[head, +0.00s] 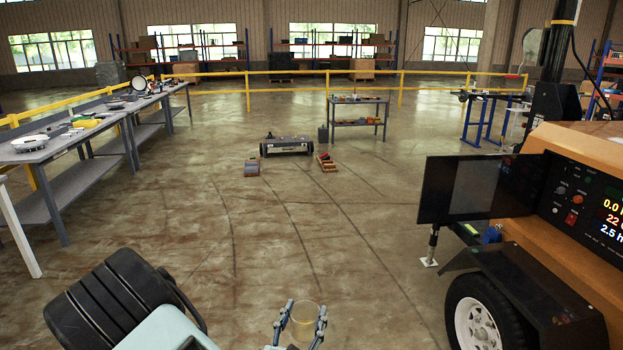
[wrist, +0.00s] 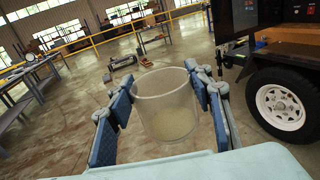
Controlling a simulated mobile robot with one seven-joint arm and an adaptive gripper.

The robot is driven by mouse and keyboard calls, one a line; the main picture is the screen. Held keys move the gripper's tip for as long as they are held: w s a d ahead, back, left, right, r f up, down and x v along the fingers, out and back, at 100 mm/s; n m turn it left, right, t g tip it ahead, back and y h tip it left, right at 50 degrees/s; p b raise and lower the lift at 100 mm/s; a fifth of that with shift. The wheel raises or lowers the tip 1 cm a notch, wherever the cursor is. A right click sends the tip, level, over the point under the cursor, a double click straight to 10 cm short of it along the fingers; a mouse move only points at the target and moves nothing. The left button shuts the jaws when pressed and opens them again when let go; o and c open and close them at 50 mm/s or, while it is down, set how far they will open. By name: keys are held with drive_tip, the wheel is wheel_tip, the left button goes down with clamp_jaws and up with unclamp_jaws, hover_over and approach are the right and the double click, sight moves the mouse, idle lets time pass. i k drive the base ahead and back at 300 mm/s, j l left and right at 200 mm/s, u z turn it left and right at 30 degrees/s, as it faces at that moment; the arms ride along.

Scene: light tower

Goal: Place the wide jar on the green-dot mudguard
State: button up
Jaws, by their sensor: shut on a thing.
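The wide jar (wrist: 165,108) is a clear, open-topped cylinder. My gripper (wrist: 164,92) is shut on it, with blue finger pads on both sides, and holds it upright or nearly so. In the head view, the jar (head: 304,313) shows faintly between the fingers of my gripper (head: 303,306) at the bottom centre, above the floor. A black, flat-topped mudguard (head: 528,287) covers the white-rimmed trailer wheel at the right, well apart from the jar. It also shows above the wheel in the wrist view (wrist: 262,51). I cannot make out a green dot on it.
The orange trailer body (head: 570,190) has a lit control panel (head: 596,205) and an open black door (head: 482,187) above the mudguard. A grey workbench (head: 60,147) runs along the left. Floor between my gripper and the trailer wheel (head: 478,322) is clear.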

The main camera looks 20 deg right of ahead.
sight(527, 278)
drive_tip(key=i+j+z, duration=0.1)
drive_tip(key=i+z, duration=0.35)
drive_tip(key=i, duration=0.45)
drive_tip(key=i+z, duration=0.65)
drive_tip(key=i, duration=0.2)
drive_tip(key=i+z, duration=0.3)
drive_tip(key=z, duration=0.15)
drive_tip(key=i+j+z, duration=0.1)
drive_tip(key=i+z, duration=0.15)
drive_tip(key=z, duration=0.15)
drive_tip(key=i+z, duration=0.25)
drive_tip(key=z, duration=0.2)
drive_tip(key=i+j+z, duration=0.1)
drive_tip(key=i+z, duration=0.2)
drive_tip(key=z, duration=0.15)
